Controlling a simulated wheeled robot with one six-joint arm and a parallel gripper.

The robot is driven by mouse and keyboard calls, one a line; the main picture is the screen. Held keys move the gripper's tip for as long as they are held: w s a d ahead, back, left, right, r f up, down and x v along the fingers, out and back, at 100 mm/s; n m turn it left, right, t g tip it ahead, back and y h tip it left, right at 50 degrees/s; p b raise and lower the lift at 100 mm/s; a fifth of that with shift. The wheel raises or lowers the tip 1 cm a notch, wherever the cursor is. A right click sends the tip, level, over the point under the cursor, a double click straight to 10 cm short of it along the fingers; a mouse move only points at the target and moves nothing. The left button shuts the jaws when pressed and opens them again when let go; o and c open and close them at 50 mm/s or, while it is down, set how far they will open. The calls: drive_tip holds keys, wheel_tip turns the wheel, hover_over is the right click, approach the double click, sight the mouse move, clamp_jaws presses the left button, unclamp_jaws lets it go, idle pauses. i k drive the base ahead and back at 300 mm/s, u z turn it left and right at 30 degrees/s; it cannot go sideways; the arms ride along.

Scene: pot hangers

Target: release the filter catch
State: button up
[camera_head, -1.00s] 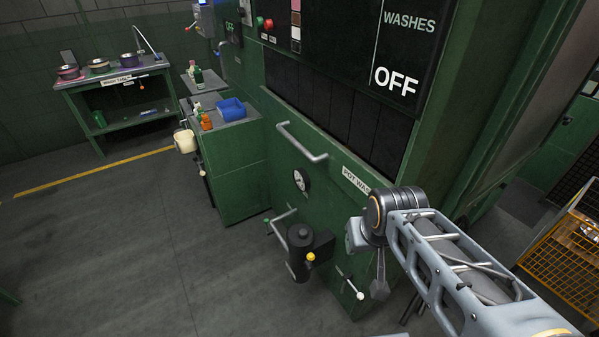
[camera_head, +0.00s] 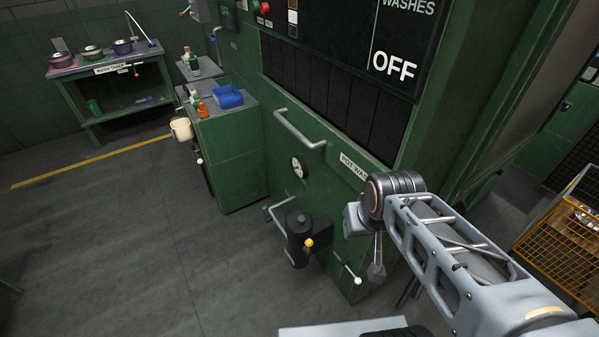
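A black upright filter canister (camera_head: 299,233) is mounted low on the front of the green pot washer (camera_head: 235,165). A small yellow knob (camera_head: 309,243), which looks like its catch, sits on the canister's right side. My arm reaches in from the lower right and bends at a dark joint right of the canister. A grey tapered piece (camera_head: 377,262) hangs below that joint, apart from the yellow knob and to its right. It may be my gripper. Its fingers cannot be made out, and I see nothing held.
A bent pipe or handle (camera_head: 282,207) runs beside the canister. A white-tipped lever (camera_head: 357,281) sticks out low to its right. An orange mesh cage (camera_head: 565,245) stands at right. The floor at left is clear.

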sight(309, 242)
drive_tip(key=u, duration=0.5)
drive_tip(key=k, duration=0.6)
drive_tip(key=u, duration=0.65)
drive_tip(key=i, duration=0.95)
drive_tip(key=z, duration=0.55)
